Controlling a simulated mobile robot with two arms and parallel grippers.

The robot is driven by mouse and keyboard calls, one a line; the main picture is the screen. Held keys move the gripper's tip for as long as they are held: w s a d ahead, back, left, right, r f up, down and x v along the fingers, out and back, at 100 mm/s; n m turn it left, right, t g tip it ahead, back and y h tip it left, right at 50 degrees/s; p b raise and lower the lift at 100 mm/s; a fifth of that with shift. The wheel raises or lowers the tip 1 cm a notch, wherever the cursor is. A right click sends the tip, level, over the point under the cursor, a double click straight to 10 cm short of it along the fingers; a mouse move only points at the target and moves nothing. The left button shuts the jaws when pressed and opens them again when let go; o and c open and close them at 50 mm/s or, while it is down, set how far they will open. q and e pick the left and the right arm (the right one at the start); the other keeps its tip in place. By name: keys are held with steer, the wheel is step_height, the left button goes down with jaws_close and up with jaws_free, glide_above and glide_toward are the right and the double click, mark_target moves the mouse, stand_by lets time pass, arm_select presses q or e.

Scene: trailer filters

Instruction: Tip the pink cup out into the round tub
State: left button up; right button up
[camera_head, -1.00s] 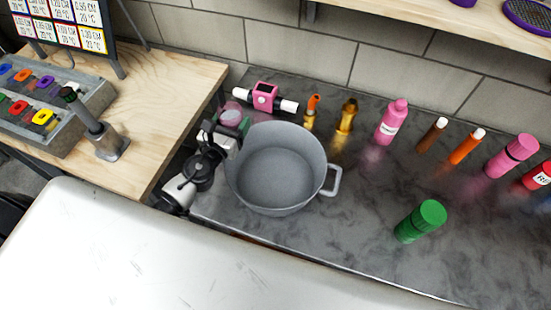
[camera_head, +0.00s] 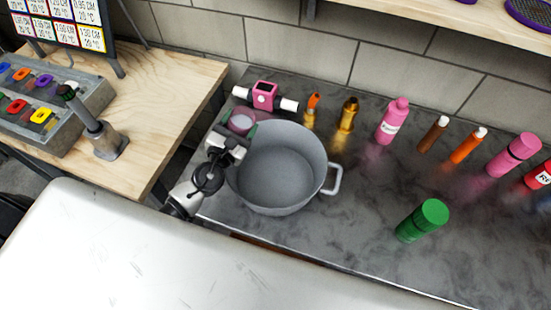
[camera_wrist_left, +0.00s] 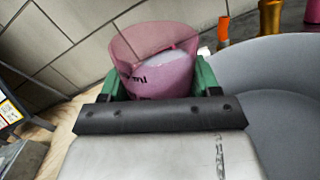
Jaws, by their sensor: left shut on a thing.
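The pink cup (camera_head: 241,122) is see-through, with pale contents inside. My left gripper (camera_head: 238,130) is shut on it, at the left rim of the round tub. In the left wrist view the cup (camera_wrist_left: 155,62) sits between the two green fingers of the gripper (camera_wrist_left: 158,82), roughly upright, with dark marks on its side. The round tub (camera_head: 325,165) is grey with a handle on its right, and its inside looks empty. The tub's wall also shows at the right of the left wrist view (camera_wrist_left: 275,68). My right gripper is not in view.
A pink device with white ends (camera_head: 264,96) stands behind the cup. An orange-topped bottle (camera_head: 311,110) and a gold bottle (camera_head: 348,115) stand behind the tub. The dark counter (camera_head: 360,215) is clear between tub and green bottle.

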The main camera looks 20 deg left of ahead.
arm_select(q)
steer(key=shift+s+d+r+m, duration=0.1)
steer(key=shift+d+r+m, duration=0.35)
steer(key=shift+m, duration=0.25)
steer(key=shift+f, duration=0.2)
steer(key=shift+s+d+f+m, duration=0.15)
steer(key=shift+d+f+m, duration=0.25)
steer(key=shift+m, duration=0.5)
steer(key=shift+d+r+m+t+h, duration=0.3)
steer(key=shift+r+m, duration=0.25)
steer(key=shift+m, duration=0.35)
steer(key=shift+a+f+m, duration=0.1)
steer(key=shift+f+m, duration=0.3)
steer(key=shift+m, duration=0.6)
steer(key=shift+r+m+h+p, duration=0.35)
steer(key=shift+r+m+h, duration=0.1)
steer(key=shift+m, duration=0.55)
steer(key=shift+r+m+h+p, duration=0.35)
steer(key=shift+r+m, duration=0.05)
steer(key=shift+m, duration=0.6)
stand_by(1.2)
steer(key=shift+s+d+f+m, duration=0.2)
steer(key=shift+d+f+m, duration=0.1)
steer(key=shift+d+m, duration=0.4)
stand_by(0.4)
